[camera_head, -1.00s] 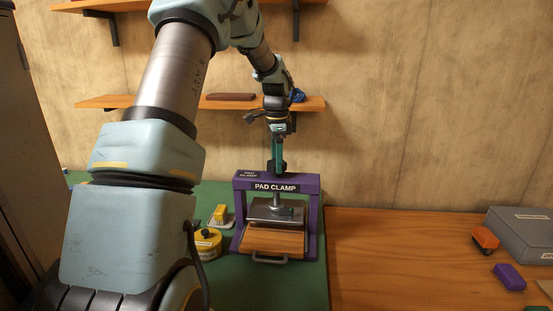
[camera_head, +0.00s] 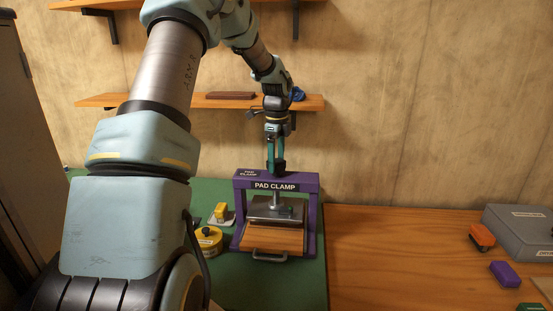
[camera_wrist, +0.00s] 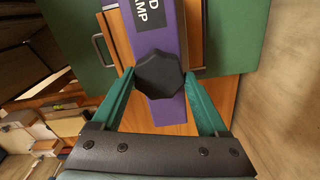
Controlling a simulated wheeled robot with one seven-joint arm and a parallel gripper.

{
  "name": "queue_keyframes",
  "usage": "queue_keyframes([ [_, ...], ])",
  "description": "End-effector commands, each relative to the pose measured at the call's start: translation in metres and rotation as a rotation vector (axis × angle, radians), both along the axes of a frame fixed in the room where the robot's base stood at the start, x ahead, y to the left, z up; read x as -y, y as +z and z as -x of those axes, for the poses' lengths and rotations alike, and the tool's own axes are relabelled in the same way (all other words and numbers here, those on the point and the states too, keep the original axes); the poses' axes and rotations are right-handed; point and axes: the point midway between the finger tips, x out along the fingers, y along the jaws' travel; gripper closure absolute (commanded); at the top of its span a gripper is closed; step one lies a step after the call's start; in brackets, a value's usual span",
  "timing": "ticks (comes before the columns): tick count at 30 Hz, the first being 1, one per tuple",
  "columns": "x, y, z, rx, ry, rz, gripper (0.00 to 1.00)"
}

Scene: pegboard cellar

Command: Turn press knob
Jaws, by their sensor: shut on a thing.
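The pad clamp press has a purple frame (camera_head: 312,215) with a "PAD CLAMP" label, and it stands upright on a green mat. Its dark faceted knob (camera_wrist: 159,73) sits on top of the purple crossbar. My gripper (camera_head: 276,168) points straight down over the crossbar. In the wrist view its two green fingers (camera_wrist: 160,80) are on either side of the knob, shut on it. Below the crossbar are a grey metal plate (camera_head: 262,209) on a screw and a wooden drawer-like board (camera_head: 272,239) with a handle.
A yellow round tin (camera_head: 207,245) and a small yellow block-like item (camera_head: 221,212) stand left of the press. A grey case (camera_head: 520,229), an orange item (camera_head: 482,236) and a purple block (camera_head: 507,274) lie at the right. A wall shelf (camera_head: 310,103) is behind my arm. The wood between is clear.

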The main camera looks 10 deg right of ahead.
Motion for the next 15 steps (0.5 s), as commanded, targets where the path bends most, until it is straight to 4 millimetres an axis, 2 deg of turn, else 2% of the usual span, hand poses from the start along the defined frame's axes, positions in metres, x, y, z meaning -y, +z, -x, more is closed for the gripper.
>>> queue_keyframes([
  [12, -0.0009, 0.0004, -0.0008, 0.002, -0.005, -0.001, 0.79],
  [13, -0.0009, 0.0003, -0.0008, 0.002, -0.005, -0.001, 0.2],
  [15, -0.0009, 0.0003, -0.0007, 0.002, -0.005, -0.001, 0.12],
])
